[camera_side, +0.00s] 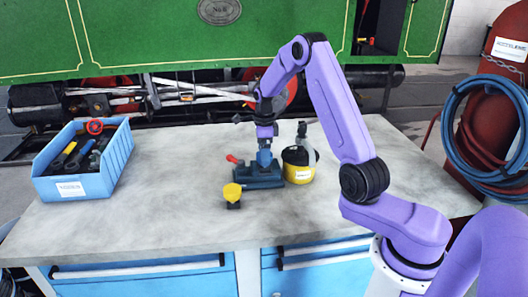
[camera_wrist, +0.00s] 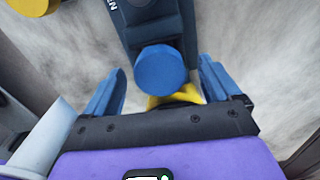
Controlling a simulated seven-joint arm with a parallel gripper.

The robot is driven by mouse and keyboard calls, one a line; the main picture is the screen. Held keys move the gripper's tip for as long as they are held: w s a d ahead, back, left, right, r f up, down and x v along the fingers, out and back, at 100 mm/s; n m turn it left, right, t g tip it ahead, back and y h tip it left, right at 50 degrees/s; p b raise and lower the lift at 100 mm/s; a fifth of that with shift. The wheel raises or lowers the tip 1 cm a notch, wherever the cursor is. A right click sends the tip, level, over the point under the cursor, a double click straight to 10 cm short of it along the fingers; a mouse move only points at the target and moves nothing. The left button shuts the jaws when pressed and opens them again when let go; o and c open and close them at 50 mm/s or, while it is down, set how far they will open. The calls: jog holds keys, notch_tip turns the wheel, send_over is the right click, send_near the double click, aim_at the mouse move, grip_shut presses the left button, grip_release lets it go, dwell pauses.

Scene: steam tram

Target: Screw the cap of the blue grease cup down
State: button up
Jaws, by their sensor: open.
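The blue grease cup with its round cap (camera_wrist: 160,70) shows between my open fingers in the wrist view, beyond the fingertips or level with them; I cannot tell which. In the side view the blue cup (camera_side: 264,158) stands upright on a dark blue block (camera_side: 262,178) on the workbench. My gripper (camera_side: 265,142) is directly above it, pointing down. In the wrist view my gripper (camera_wrist: 165,90) has blue fingers spread to either side of the cap. Contact between fingers and cap does not show.
A yellow-and-black can (camera_side: 299,170) stands close right of the block. A yellow-topped piece (camera_side: 232,194) stands front left, and a red handle (camera_side: 232,159) juts out at left. A blue tool bin (camera_side: 85,165) is at the bench's left. The bench (camera_side: 370,225) is clear in front.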

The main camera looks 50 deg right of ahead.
jog(key=shift+o, duration=0.8)
jog(key=shift+r, duration=2.5)
